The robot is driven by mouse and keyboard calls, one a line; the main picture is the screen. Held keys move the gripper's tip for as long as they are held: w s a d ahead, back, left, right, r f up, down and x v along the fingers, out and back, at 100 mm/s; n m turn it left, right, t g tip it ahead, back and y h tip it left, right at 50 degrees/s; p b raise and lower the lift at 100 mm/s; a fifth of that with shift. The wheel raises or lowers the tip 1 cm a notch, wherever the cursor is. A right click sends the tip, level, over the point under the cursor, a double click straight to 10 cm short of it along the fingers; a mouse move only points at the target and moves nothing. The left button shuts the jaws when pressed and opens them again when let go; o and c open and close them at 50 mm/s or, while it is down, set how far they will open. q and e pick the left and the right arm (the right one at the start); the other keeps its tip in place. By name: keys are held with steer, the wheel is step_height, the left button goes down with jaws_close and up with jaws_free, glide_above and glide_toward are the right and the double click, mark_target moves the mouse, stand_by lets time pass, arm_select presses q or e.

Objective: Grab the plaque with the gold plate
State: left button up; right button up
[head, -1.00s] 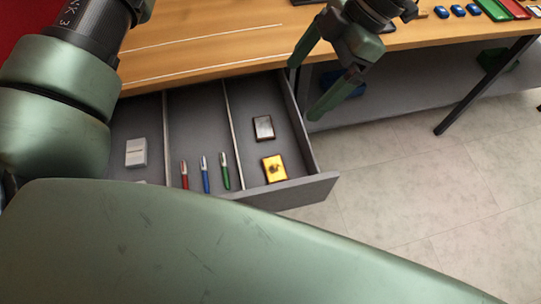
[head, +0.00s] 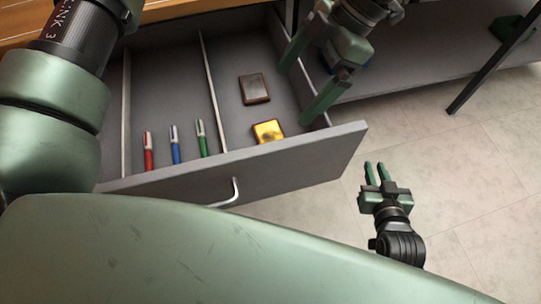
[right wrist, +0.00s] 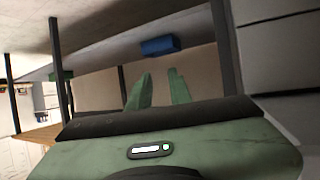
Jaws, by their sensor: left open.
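The plaque with the gold plate (head: 267,131) lies in the right compartment of the open grey drawer, close behind the drawer front. A second plaque with a dark, silvery plate (head: 254,88) lies behind it. My left gripper (head: 296,93) is open and empty, reaching in from above at the drawer's right side. Its nearer fingertip appears just right of the gold plaque, apart from it in the picture; its height is hard to tell. My right gripper (head: 375,167) is open and empty, right of the drawer front over the floor. Its fingers also show in the right wrist view (right wrist: 158,82).
The drawer front (head: 290,172) has a metal handle (head: 232,193). The wooden tabletop (head: 165,12) is above. Bare floor (head: 440,170) lies to the right.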

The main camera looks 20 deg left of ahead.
arm_select(q)
steer(key=b, duration=0.5)
glide_toward(272, 136)
steer(key=shift+s+x, duration=0.25)
steer(key=shift+x, duration=0.85)
steer(key=shift+s+a+f, duration=0.1)
steer(key=shift+a+f, duration=0.05)
steer(key=shift+f, duration=0.15)
steer(key=b+x, duration=0.1)
steer(key=x, duration=0.4)
steer(key=shift+f+b, duration=0.1)
steer(key=shift+b, duration=0.25)
steer(key=shift+w, duration=0.2)
steer(key=c, duration=1.3)
arm_select(e)
step_height(272, 136, up, 21)
steer(key=s+a+t+y, duration=0.1)
steer(key=s+t+y, duration=0.1)
steer(key=t, duration=0.7)
steer(key=shift+a+y, duration=0.15)
steer(key=shift+y, duration=0.45)
steer(key=shift+f, duration=0.1)
